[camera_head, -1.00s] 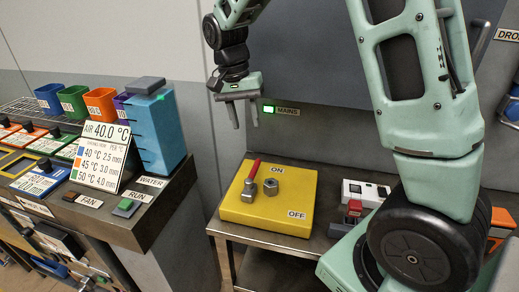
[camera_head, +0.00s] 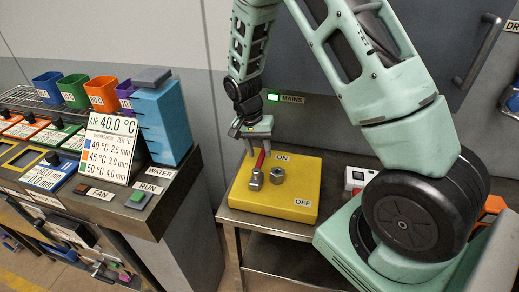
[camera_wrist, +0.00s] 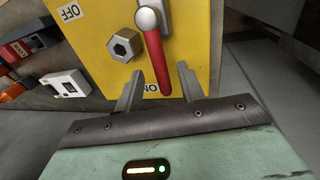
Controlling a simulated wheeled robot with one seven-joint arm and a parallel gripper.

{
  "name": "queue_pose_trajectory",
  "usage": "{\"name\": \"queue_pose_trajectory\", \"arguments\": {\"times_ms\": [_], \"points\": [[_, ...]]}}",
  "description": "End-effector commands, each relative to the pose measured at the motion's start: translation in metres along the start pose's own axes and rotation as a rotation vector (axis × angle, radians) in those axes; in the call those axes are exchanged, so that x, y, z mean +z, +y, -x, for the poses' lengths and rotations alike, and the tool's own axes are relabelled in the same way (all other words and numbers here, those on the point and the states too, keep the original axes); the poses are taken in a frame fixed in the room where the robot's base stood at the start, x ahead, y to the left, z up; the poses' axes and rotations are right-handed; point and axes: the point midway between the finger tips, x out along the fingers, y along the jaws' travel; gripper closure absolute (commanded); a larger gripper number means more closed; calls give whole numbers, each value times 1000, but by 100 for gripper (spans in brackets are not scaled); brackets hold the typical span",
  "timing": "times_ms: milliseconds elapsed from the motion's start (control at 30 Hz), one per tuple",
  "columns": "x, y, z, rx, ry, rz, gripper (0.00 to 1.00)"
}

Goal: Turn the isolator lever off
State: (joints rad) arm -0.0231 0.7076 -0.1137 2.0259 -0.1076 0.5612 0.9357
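The isolator lever has a red handle (camera_head: 260,159) on a grey pivot (camera_head: 255,180), mounted on a yellow box (camera_head: 285,204). Its handle points toward the ON label (camera_head: 281,157); the OFF label (camera_head: 302,203) is at the near right. A grey hex nut (camera_head: 277,175) stands beside the pivot. My gripper (camera_head: 264,151) is at the handle's far end. In the wrist view, my open gripper (camera_wrist: 158,86) has one finger on each side of the red handle (camera_wrist: 157,65), with gaps visible. The wrist view hides part of the ON label behind the handle and a finger.
A green lamp beside the MAINS label (camera_head: 291,99) is lit on the grey cabinet. A white socket block (camera_head: 357,178) stands right of the yellow box. A control bench (camera_head: 150,213) with coloured bins and a sign stands at the left.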

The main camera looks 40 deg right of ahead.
Motion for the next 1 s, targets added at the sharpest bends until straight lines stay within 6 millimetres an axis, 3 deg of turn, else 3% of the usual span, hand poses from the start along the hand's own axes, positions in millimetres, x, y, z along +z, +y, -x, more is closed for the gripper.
{"name": "queue_pose_trajectory", "arguments": {"times_ms": [200, 467, 600, 633, 1000], "points": [[0, 0, -14, 0, 0, 1, 61], [0, 0, -15, -1, 0, 1, 61], [0, 0, -15, -1, 0, 1, 97], [0, 0, -15, -1, 0, 1, 100], [4, -4, -14, -1, -4, -26, 100]]}}
